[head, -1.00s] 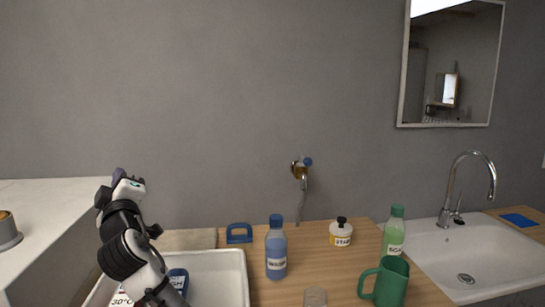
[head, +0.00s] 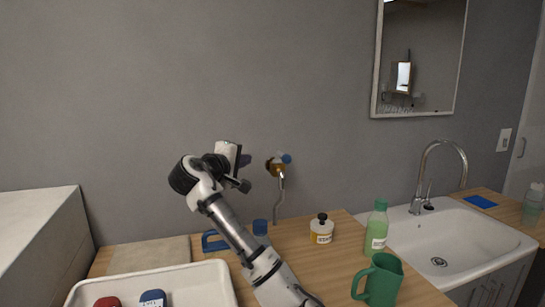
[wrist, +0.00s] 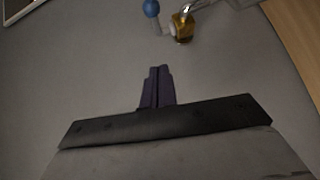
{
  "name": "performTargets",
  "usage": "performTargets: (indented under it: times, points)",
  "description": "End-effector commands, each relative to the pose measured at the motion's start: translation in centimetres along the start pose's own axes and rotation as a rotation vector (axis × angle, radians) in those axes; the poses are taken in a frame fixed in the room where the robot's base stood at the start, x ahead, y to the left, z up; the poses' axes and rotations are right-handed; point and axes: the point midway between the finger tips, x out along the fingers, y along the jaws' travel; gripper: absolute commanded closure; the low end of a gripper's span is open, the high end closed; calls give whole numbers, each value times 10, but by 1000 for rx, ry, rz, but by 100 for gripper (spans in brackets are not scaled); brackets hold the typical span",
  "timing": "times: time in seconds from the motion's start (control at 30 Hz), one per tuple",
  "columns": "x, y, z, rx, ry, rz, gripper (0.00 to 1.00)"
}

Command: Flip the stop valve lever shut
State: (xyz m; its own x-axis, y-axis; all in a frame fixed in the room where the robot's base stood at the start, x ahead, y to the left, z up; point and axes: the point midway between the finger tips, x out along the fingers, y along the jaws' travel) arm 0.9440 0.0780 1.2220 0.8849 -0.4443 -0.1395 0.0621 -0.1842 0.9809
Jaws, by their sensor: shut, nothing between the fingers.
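The stop valve (head: 277,168) is a small brass fitting on the grey wall, with a pipe running down from it. Its lever shows as a blue knob (head: 286,158) at the valve's upper right. In the wrist view the brass body (wrist: 183,27) is at the top, and the blue knob (wrist: 151,9) is to its left on a short pale stub. My gripper (head: 246,160) is left of the valve, close to the wall. Its dark purple fingers (wrist: 157,72) are shut and empty, apart from the lever in the wrist view.
A sink (head: 470,238) is right. The wall around the valve is clear.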

Motion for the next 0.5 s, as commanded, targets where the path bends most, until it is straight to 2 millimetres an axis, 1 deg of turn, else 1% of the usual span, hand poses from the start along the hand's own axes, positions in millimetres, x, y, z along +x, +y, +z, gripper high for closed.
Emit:
performTargets:
  times: [0.23, 0.33, 0.43, 0.5]
  points:
    - [0, 0, 0, 1, 2, 0, 100]
    - [3, 1, -1, 1, 2, 0, 100]
    - [13, 2, -1, 1, 0, 0, 100]
    - [24, 3, 0, 0, 0, 0, 100]
